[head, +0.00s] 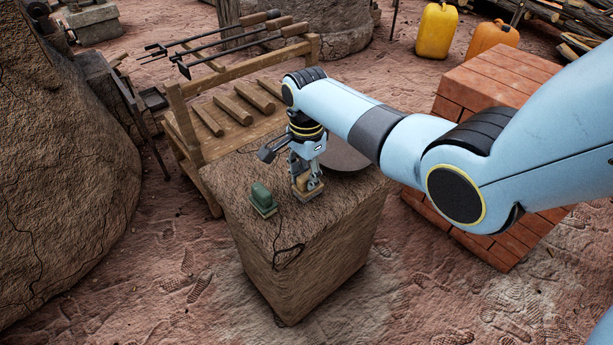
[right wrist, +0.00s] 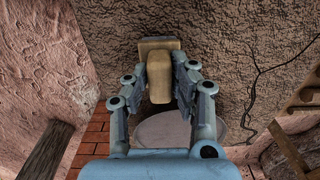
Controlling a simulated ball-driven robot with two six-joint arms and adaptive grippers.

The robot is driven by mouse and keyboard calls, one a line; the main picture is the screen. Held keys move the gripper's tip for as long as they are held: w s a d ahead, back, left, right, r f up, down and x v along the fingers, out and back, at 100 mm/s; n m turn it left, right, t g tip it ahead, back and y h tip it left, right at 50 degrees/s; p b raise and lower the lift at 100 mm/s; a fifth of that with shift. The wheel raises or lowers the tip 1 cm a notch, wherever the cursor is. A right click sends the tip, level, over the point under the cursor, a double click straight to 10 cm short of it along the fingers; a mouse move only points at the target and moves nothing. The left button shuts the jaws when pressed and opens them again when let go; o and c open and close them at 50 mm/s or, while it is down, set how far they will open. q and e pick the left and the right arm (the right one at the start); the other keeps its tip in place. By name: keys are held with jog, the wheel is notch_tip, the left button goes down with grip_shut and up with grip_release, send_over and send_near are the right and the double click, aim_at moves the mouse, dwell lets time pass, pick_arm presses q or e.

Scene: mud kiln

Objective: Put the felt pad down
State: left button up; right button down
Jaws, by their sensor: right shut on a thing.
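The felt pad (head: 308,190) looks like a small tan block with a narrower grip and a wider foot. My right gripper (head: 306,174) is shut on it from above, and its fingers hide part of it. In the right wrist view the pad (right wrist: 159,72) sits between the two fingers of the gripper (right wrist: 164,88). The pad is low over the top of the mud-brown block stand (head: 238,180). I cannot tell whether it touches that surface. My left gripper is not in view.
A green block (head: 262,197) on a tan base stands just left of the pad. A grey round plate (head: 345,157) lies behind and right. A wooden rack (head: 190,120) with long tools is behind, and red bricks (head: 500,85) are at right. The stand's front top is clear.

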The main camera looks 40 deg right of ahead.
aim_at(307, 177)
jog(key=c, duration=1.1)
grip_release()
jog(key=shift+f, duration=0.1)
jog(key=shift+f+b, duration=0.25)
jog(key=shift+b, duration=0.15)
jog(key=shift+r, duration=0.4)
jog(key=r+p, duration=0.1)
jog(key=r, duration=0.2)
jog(key=r+p, duration=0.1)
jog(key=r, duration=0.2)
jog(key=r+p, duration=0.1)
jog(key=r, duration=0.3)
jog(key=shift+s+a+p, duration=0.15)
jog(key=shift+s+p, duration=0.1)
jog(key=shift+p, duration=0.15)
